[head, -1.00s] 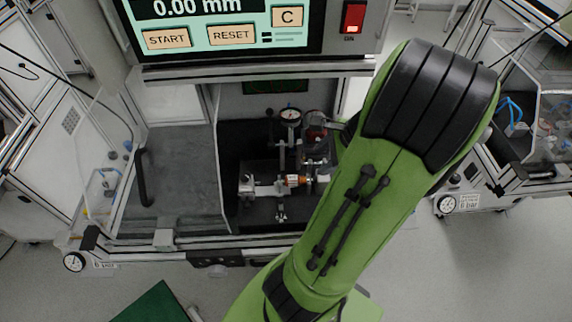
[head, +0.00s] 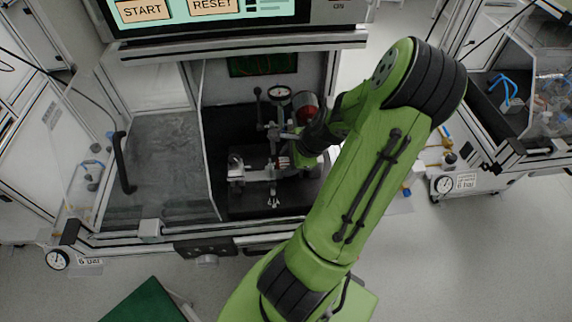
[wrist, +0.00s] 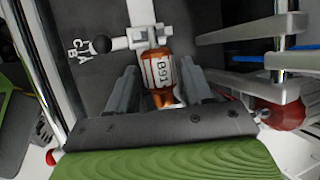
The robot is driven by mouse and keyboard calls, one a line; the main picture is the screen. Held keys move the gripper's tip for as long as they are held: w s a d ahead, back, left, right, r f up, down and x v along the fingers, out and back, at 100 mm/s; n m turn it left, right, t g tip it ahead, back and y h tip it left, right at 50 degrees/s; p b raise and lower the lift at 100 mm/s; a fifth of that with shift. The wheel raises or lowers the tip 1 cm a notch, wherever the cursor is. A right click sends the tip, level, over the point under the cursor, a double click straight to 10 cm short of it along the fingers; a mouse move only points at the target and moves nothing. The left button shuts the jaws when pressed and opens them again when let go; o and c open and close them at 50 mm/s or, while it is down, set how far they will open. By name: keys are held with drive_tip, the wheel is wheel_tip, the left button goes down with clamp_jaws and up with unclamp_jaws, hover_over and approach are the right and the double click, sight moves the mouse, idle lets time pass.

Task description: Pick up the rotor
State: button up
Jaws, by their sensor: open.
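The rotor (wrist: 158,72) shows in the wrist view as a copper-coloured cylinder with a white band marked "B91". It lies on a light metal fixture (wrist: 143,20). My gripper (wrist: 163,82) is open, with one finger on each side of the rotor. I cannot tell whether the fingers touch it. In the head view the rotor (head: 284,162) is mostly hidden by my arm, and the fixture (head: 258,172) shows to its left. My gripper's fingertips are hard to make out there.
A dial gauge (head: 279,97) stands behind the fixture. A red round part (head: 306,105) is beside my wrist, and a red part (wrist: 277,115) shows at right in the wrist view. The display box (head: 200,15) overhangs the bay. A clear door (head: 165,170) stands at left.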

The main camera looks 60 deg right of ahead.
sight(283, 158)
drive_tip(key=shift+a+r, duration=0.1)
drive_tip(key=shift+c, duration=0.5)
clamp_jaws()
drive_tip(key=shift+r, duration=0.1)
drive_tip(key=shift+r, duration=0.35)
wheel_tip(283, 158, up, 3)
drive_tip(key=shift+f+p, duration=0.15)
drive_tip(key=shift+p, duration=0.6)
drive_tip(key=s+d, duration=0.2)
drive_tip(key=s, duration=1.6)
drive_tip(key=shift+p, duration=0.35)
